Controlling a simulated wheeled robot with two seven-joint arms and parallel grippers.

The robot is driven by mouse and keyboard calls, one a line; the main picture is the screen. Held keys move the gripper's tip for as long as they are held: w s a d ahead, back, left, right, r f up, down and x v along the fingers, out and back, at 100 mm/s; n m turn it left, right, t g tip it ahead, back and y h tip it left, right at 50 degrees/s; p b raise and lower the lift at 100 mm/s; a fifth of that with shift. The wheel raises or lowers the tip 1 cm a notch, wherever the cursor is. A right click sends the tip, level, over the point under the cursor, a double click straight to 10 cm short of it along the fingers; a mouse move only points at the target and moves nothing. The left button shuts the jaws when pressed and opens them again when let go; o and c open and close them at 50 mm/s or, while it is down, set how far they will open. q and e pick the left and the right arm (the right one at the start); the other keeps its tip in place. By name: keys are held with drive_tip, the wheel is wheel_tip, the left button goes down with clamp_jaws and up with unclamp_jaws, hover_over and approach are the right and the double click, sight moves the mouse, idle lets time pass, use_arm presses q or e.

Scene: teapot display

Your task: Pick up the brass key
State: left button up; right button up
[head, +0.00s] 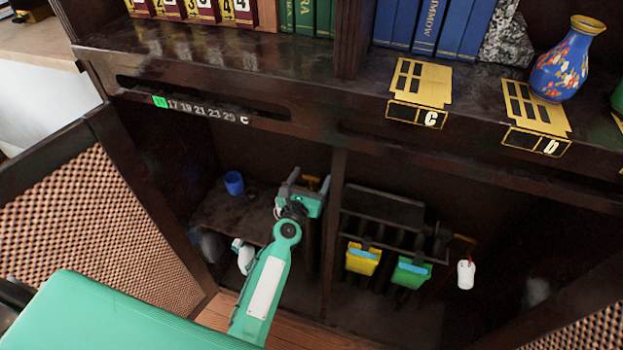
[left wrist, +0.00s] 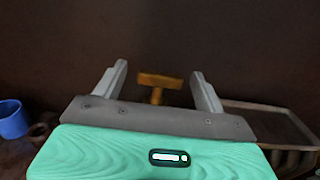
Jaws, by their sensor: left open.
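The brass key (left wrist: 158,88) shows in the left wrist view as a small T-shaped, orange-brown piece between and beyond the fingers. It also shows in the head view (head: 312,183), inside the open cabinet and just past my gripper. My left gripper (head: 309,181) reaches into the cabinet, with its fingers apart on either side of the key. In the left wrist view the two grey fingers (left wrist: 158,74) are spread, with a gap to the key on both sides. The key's lower part is hidden behind the gripper body. My right gripper is not in view.
A blue cup (head: 233,183) stands on the inner shelf left of the gripper. A middle divider (head: 334,235) is close to its right. Yellow (head: 362,260) and green (head: 411,272) containers are in the right compartment. The lattice door (head: 90,220) stands open. A vase (head: 562,65) stands above.

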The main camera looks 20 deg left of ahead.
use_arm(q)
drive_tip(key=shift+w, duration=0.55)
drive_tip(key=c, duration=1.2)
drive_tip(key=shift+o, duration=0.2)
